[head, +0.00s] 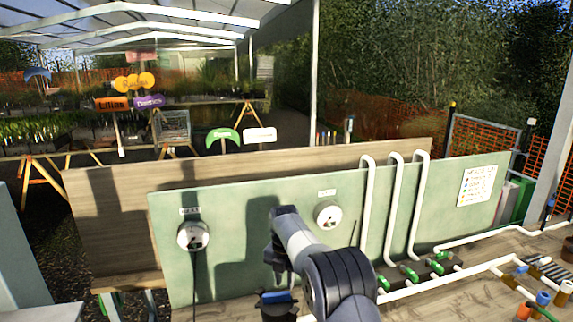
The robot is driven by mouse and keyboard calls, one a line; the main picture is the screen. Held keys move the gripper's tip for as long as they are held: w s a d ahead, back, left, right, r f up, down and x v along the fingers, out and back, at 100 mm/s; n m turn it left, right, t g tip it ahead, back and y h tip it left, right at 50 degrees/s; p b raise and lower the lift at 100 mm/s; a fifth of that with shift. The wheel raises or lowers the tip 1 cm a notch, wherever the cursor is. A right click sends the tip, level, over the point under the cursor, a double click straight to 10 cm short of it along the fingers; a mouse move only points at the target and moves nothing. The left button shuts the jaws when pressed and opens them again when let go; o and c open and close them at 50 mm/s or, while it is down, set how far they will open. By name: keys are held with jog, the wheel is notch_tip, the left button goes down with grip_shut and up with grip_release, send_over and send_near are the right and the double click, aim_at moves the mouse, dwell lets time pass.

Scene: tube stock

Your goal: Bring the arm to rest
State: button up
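My arm (340,280) rises from the bottom edge of the head view, a pale grey link between dark joints. It bends over at the top in front of the green panel (240,245). Its dark wrist points down. I cannot make out the fingertips, nor whether anything is held.
Two round white fittings (193,236) (328,215) sit on the panel. Three white pipes (394,205) run down it to green valves (409,272) on the wooden bench (440,300). Blue, white and orange tube pieces (542,298) stand at the far right. A labelled sheet (477,186) hangs on the panel.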

jog(key=shift+s+d+f+m, duration=0.15)
jog(key=shift+f+m, duration=0.45)
jog(key=shift+f, duration=0.6)
